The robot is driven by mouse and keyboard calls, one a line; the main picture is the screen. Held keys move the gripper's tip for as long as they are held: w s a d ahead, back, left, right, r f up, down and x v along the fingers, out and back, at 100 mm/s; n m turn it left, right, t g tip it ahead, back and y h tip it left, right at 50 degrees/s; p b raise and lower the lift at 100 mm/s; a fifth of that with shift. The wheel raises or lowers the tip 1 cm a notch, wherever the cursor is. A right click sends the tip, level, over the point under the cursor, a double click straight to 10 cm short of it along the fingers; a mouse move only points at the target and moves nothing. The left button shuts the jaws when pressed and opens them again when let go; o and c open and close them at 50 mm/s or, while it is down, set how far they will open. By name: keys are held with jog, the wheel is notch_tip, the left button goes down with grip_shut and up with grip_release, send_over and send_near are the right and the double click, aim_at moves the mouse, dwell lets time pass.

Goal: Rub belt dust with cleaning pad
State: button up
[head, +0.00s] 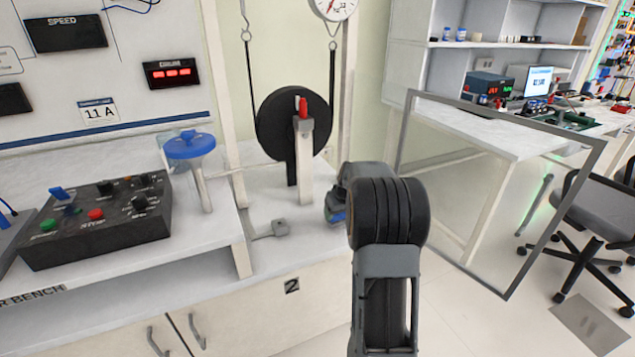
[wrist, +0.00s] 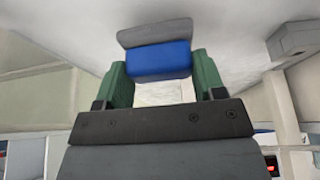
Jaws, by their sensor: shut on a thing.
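My gripper (wrist: 160,72) has two green fingers shut on the cleaning pad, a blue block (wrist: 160,60) with a grey layer (wrist: 155,32) on its far side. In the head view my gripper (head: 333,205) is low, right of the wheel post, mostly hidden behind my arm; a bit of blue pad (head: 338,217) shows there. The black belt (head: 249,75) hangs in two strands and passes round a dark wheel (head: 268,118) on the bench. The pad is apart from the wheel. I cannot make out dust on the belt.
A white post with a red top (head: 304,150) stands before the wheel. A blue-capped post (head: 190,148) and a black control box (head: 100,215) are to the left. A grey-framed clear panel (head: 500,190) stands at the right, near a chair (head: 600,205).

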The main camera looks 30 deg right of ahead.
jog(key=shift+r+p, duration=1.95)
jog(key=shift+r, duration=1)
